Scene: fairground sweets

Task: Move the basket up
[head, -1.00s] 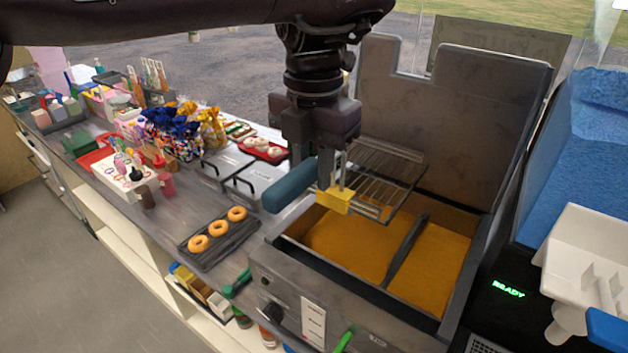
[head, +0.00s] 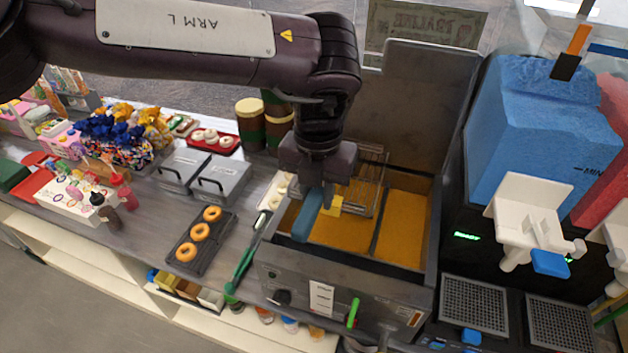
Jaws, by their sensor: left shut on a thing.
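The wire basket (head: 368,192) hangs over the back of the left half of the fryer (head: 300,262). It has a thick blue-grey handle (head: 307,217) and a small yellow piece (head: 333,207) where the handle meets the wires. My left gripper (head: 328,200) points down and is shut on the basket at the handle end. The gripper hides part of the basket. I cannot tell exactly how far the wires are above the orange oil (head: 345,232). My right gripper is out of view.
A tray with three doughnuts (head: 200,240) and lidded metal tubs (head: 220,180) stand left of the fryer. The fryer's tall back panel (head: 415,105) rises behind the basket. A slush machine with a blue tank (head: 540,130) stands at right.

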